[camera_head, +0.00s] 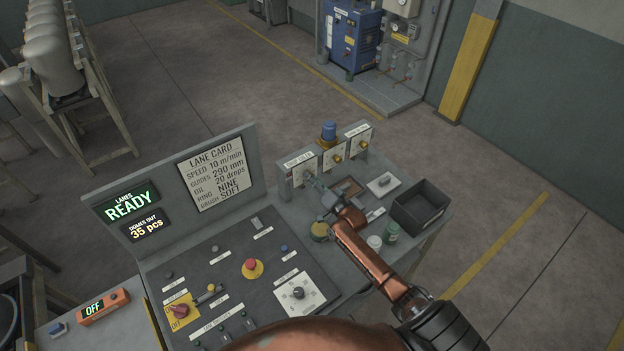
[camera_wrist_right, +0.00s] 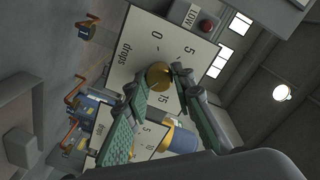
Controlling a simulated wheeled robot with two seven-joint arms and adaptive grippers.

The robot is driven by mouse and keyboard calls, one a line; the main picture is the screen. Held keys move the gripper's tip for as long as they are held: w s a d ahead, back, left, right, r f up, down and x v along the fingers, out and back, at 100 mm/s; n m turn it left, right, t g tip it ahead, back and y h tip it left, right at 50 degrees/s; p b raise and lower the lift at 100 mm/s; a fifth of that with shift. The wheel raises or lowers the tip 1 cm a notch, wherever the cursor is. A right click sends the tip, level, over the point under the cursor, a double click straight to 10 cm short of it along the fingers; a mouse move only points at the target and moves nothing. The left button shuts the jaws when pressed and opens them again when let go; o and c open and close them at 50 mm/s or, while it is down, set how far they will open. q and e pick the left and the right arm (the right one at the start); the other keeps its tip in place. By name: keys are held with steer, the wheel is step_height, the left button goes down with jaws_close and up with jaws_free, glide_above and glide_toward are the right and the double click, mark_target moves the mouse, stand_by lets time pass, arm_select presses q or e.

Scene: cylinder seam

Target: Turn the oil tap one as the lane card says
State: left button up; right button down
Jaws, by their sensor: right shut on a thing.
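The lane card (camera_head: 211,172) on the console's upright panel reads oil 20 drops. Several white dial plates stand at the console's back; the left one (camera_head: 302,168) is nearest my right gripper (camera_head: 313,182). In the right wrist view, the brass tap knob (camera_wrist_right: 159,77) sits on a white plate (camera_wrist_right: 135,60) marked 0, 5, 15 and drops. My right gripper (camera_wrist_right: 168,82) is shut on this knob, its green-padded fingers on either side. The knob's exact setting is hard to read. My left gripper is out of view.
A second dial plate (camera_wrist_right: 110,140) with a brass knob lies beyond the fingers. A red lamp (camera_wrist_right: 206,27) is beside a LOW label. A dark bin (camera_head: 420,205) and small jars (camera_head: 391,231) stand right of my arm. A red stop button (camera_head: 250,265) is on the console.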

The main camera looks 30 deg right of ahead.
steer(key=shift+f, duration=0.1)
stand_by(0.4)
steer(key=c, duration=1.7)
jaws_free()
steer(key=shift+o, duration=0.2)
steer(key=shift+s, duration=0.15)
steer(key=s, duration=1.1)
steer(key=shift+s+d+r, duration=0.3)
steer(key=shift+s+d, duration=0.05)
steer(key=shift+s, duration=0.05)
